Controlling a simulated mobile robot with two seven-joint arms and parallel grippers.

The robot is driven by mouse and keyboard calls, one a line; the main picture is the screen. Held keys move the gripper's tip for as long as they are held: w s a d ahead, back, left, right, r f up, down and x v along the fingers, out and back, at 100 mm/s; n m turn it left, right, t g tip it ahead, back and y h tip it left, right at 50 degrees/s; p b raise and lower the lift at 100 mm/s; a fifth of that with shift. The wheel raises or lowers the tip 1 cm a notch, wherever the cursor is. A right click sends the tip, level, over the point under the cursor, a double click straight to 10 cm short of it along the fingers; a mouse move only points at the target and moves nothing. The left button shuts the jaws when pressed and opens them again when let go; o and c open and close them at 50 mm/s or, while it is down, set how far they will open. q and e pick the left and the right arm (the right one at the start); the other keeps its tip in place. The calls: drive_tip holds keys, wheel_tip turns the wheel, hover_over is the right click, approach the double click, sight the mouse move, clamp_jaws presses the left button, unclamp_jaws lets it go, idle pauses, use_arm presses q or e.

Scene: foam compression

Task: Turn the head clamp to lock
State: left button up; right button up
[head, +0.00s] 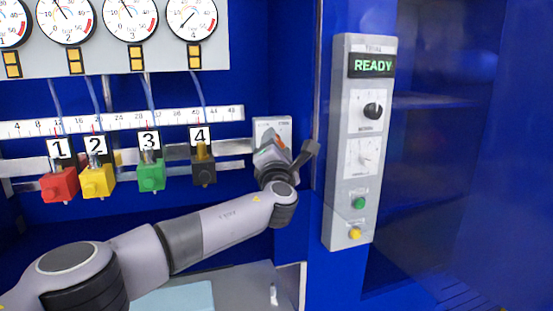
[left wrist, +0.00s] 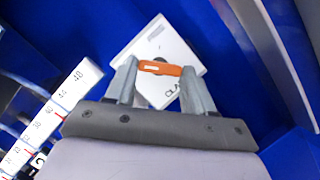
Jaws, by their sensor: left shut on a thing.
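The head clamp (head: 284,125) is a pale plate at the right end of the rail in the head view. The plate also shows in the left wrist view (left wrist: 150,43), tilted, with partly hidden lettering. An orange handle (left wrist: 172,70) lies across the front of the plate. My left gripper (left wrist: 160,69) is shut on this handle, with one finger at each end of it. In the head view the left gripper (head: 273,147) covers the lower part of the clamp, and most of the handle is hidden. My right gripper is not in view.
Red (head: 59,185), yellow (head: 98,181), green (head: 151,176) and black (head: 204,171) numbered blocks hang left of the clamp, below a scale strip (head: 110,121). A control panel (head: 341,205) reading READY stands close on the right. Round gauges (head: 129,18) are above.

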use_arm(q)
drive_tip(key=shift+f+n+y+b, duration=0.2)
drive_tip(key=shift+n+y+b, duration=0.2)
drive_tip(key=shift+n+b, duration=0.4)
drive_tip(key=shift+n, duration=0.3)
drive_tip(key=o, duration=1)
drive_tip(key=shift+r, duration=0.1)
drive_tip(key=shift+o, duration=0.2)
drive_tip(key=v, duration=0.7)
